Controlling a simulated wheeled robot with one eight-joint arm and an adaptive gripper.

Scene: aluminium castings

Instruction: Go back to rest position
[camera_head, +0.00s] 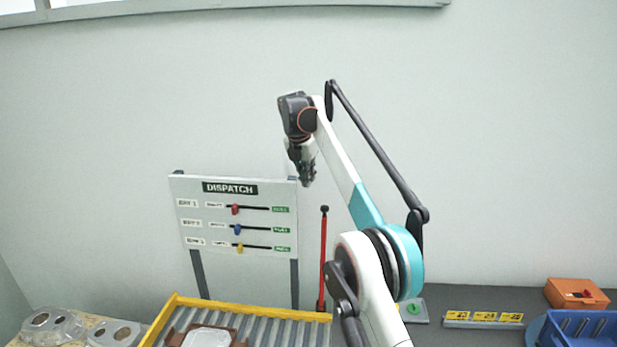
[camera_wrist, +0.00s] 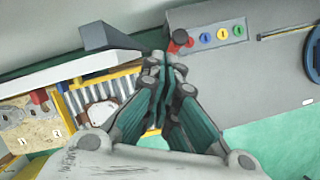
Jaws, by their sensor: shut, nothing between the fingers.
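My gripper (camera_head: 308,178) hangs from the raised arm, pointing down, in front of the pale wall and to the right of the dispatch board (camera_head: 235,188). In the wrist view my gripper (camera_wrist: 165,62) has its fingers together with nothing between them. My arm reaches up from the lower right of the head view and bends down at the wrist. The gripper touches nothing that I can see.
A roller conveyor (camera_head: 176,298) with a yellow rim carries a brown tray with a pale casting (camera_head: 207,337). Metal castings (camera_head: 52,326) lie at the lower left. A red lever (camera_head: 323,258) stands beside the board. A blue bin (camera_head: 578,330) and orange box (camera_head: 577,293) are at right.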

